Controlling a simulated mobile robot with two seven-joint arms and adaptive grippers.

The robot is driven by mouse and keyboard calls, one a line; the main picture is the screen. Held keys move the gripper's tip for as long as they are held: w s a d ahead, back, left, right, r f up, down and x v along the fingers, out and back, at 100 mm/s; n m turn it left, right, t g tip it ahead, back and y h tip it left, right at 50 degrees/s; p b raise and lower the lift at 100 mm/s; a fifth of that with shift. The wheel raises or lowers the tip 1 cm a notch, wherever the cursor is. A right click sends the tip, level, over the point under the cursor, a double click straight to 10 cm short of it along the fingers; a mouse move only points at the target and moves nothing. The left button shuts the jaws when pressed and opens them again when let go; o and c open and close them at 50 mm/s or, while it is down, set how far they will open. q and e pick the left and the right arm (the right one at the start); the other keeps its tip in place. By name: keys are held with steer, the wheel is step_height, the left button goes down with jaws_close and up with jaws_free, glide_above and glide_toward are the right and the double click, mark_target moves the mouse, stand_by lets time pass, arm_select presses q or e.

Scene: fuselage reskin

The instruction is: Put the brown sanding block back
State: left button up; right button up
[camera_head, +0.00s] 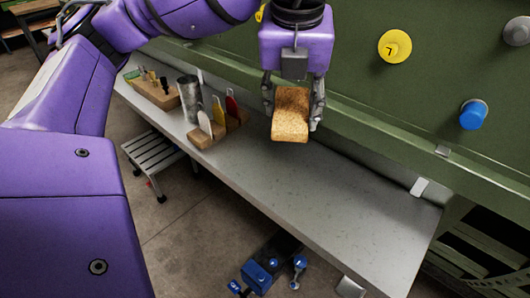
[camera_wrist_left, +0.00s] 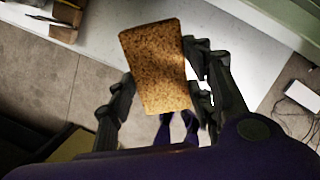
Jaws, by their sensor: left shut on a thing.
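The brown sanding block (camera_head: 290,114) is a speckled cork-coloured block held between the fingers of my left gripper (camera_head: 293,112). In the head view it hangs in front of the green panel, over the grey shelf (camera_head: 345,199); its exact height above the shelf is hard to tell. In the left wrist view the block (camera_wrist_left: 156,65) sits between the two dark fingers of the gripper (camera_wrist_left: 160,90), with its broad face showing. My left gripper is shut on it. My right gripper is not in view.
A wooden holder with coloured scrapers (camera_head: 217,127), a metal cup (camera_head: 190,98) and a wooden tool block (camera_head: 156,90) stand on the shelf's left part. The shelf's right part is clear. A yellow disc (camera_head: 395,46) and blue knob (camera_head: 473,114) stick out of the green panel.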

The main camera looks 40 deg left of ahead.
arm_select(q)
steer(key=s+f+n+g+h+p, duration=0.1)
steer(key=s+f+n+g+p, duration=0.1)
steer(key=s+f, duration=0.4)
steer(key=shift+g, duration=0.3)
steer(key=w+a+f, duration=0.2)
steer(key=w, duration=0.1)
steer(key=w+a+f, duration=0.2)
steer(key=w+f, duration=0.1)
steer(key=w+a+f, duration=0.2)
steer(key=a+f, duration=0.1)
steer(key=shift+w+f+p, duration=0.2)
steer(key=shift+w+p, duration=0.15)
steer(key=shift+w, duration=0.05)
steer(key=shift+w+a+f, duration=0.15)
steer(key=shift+w+f, duration=0.1)
steer(key=shift+f, duration=0.2)
step_height(320, 180, down, 3)
steer(key=shift+w+a+f, duration=0.1)
steer(key=shift+w+f, duration=0.05)
steer(key=shift+f, duration=0.05)
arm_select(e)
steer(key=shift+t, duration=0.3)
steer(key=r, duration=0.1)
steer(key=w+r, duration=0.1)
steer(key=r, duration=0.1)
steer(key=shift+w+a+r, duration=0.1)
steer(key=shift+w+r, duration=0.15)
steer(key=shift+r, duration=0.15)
